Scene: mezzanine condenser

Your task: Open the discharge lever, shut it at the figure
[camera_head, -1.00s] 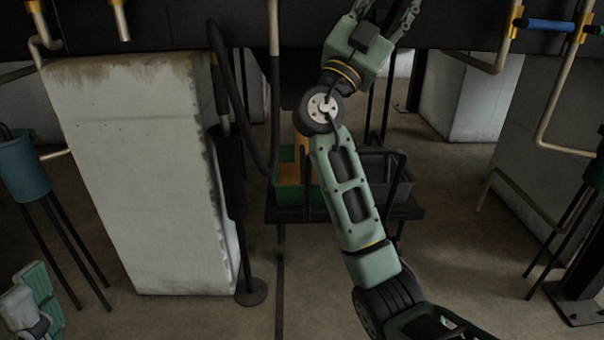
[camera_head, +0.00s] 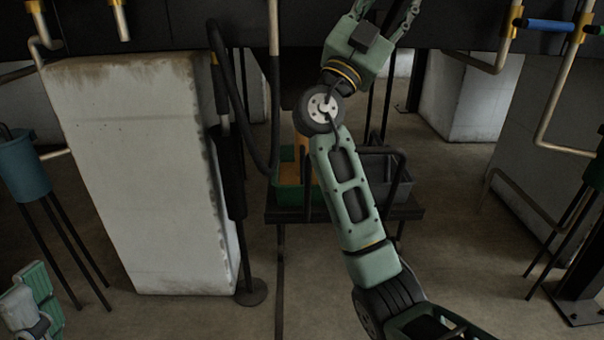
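My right arm reaches up the middle of the view. My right gripper (camera_head: 385,12) is at the top edge, with its fingertips cut off by the frame, so I cannot tell what lies between them. A blue-handled lever (camera_head: 550,25) sits on a pipe with a yellow fitting at the upper right, apart from my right gripper. I cannot tell whether it is the discharge lever. No figure or gauge face can be read. Part of my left arm shows at the lower left corner; its gripper is not in view.
A pale concrete pillar (camera_head: 140,180) stands at the left, a teal bucket on legs (camera_head: 22,170) beside it. Behind my arm a low stand (camera_head: 400,212) holds a green bin (camera_head: 288,192) and a grey bin (camera_head: 398,190). Pipes hang at the upper right (camera_head: 553,100). Floor (camera_head: 460,260) is clear right of centre.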

